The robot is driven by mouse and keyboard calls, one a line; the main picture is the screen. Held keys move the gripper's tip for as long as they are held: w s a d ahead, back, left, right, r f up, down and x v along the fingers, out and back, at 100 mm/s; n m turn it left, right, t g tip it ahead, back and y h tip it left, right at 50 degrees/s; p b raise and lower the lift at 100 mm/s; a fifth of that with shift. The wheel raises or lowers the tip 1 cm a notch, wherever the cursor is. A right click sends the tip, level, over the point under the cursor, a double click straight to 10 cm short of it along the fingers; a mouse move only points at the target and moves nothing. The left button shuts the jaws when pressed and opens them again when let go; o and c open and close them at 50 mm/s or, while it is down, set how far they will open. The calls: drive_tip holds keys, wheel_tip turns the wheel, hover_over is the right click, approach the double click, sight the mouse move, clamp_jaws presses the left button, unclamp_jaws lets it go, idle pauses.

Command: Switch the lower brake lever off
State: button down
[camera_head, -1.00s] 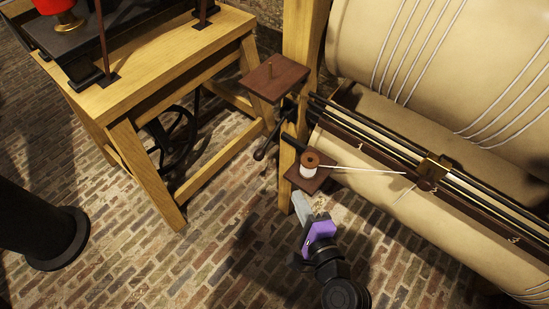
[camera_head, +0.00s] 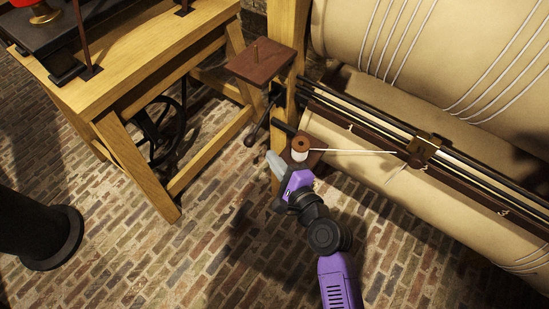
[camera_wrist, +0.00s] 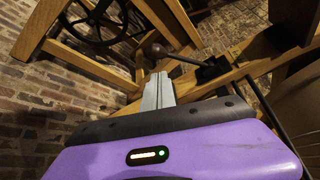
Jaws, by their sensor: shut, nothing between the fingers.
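A dark brake lever with a round knob (camera_head: 250,138) slants down and left from the wooden post of the drum frame. Its brown ball knob (camera_wrist: 155,50) and dark rod show in the wrist view, just beyond my fingertips. My gripper (camera_head: 273,159) is shut and empty, with its grey fingers pointing up and left, just right of and below the knob in the head view. In the wrist view, my fingertips (camera_wrist: 158,78) appear just below the knob; I cannot tell whether they touch it. No second lever is clearly seen.
A white thread spool (camera_head: 300,149) on a small brown board stands right beside my gripper. A brown shelf (camera_head: 262,62) is above the lever. A wooden bench (camera_head: 150,70) with a dark wheel beneath stands left. Large cream drums (camera_head: 400,185) fill the right. Brick floor is open below.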

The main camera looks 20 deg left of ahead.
sight(261, 121)
drive_tip(key=x, duration=0.7)
drive_tip(key=shift+r, duration=0.1)
